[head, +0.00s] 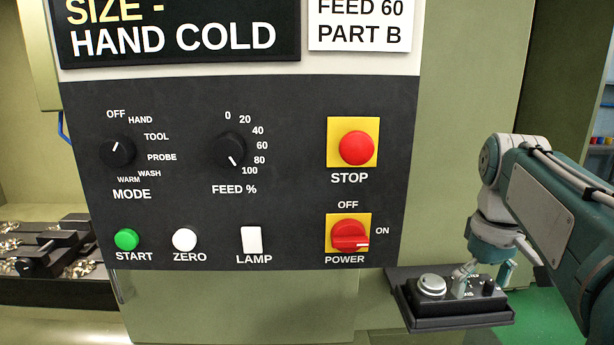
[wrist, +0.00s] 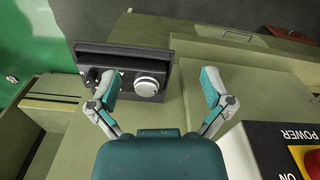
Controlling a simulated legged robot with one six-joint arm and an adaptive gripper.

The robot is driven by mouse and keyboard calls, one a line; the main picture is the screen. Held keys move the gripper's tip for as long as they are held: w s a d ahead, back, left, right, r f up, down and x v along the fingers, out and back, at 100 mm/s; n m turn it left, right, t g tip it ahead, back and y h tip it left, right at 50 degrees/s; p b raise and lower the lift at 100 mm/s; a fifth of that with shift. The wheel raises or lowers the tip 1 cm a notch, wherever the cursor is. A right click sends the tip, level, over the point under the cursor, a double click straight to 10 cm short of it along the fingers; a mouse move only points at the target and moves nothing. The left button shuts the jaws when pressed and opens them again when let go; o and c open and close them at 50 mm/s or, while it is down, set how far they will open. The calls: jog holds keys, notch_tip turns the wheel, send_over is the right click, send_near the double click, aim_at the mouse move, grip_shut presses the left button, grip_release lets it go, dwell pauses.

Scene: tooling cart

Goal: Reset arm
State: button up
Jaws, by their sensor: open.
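My gripper (wrist: 160,98) is open and empty in the wrist view, its two teal-and-grey fingers spread apart. In the head view my gripper (head: 487,276) is at the right, in front of or over a small black tray (head: 455,322). The tray holds a dark box with a round silver knob (head: 432,285); the knob also shows in the wrist view (wrist: 147,86). The left finger in the wrist view overlaps part of this box. I cannot tell whether it touches. My arm (head: 545,205) reaches in from the right edge.
A black control panel (head: 290,190) faces me, with a red stop button (head: 356,148), a red power switch (head: 349,236), a mode dial (head: 117,152) and a feed dial (head: 229,150). Metal chips lie around a dark vise (head: 40,262) at the left. Green floor shows at the right.

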jog(key=s+a+f+m+t, duration=0.2)
jog(key=s+a+f+t, duration=0.3)
jog(key=s+a+f, duration=0.5)
notch_tip(320, 180, down, 2)
jog(key=shift+s+a+m, duration=0.15)
jog(key=shift+s+m, duration=0.15)
jog(key=shift+s, duration=0.7)
dwell(0.8)
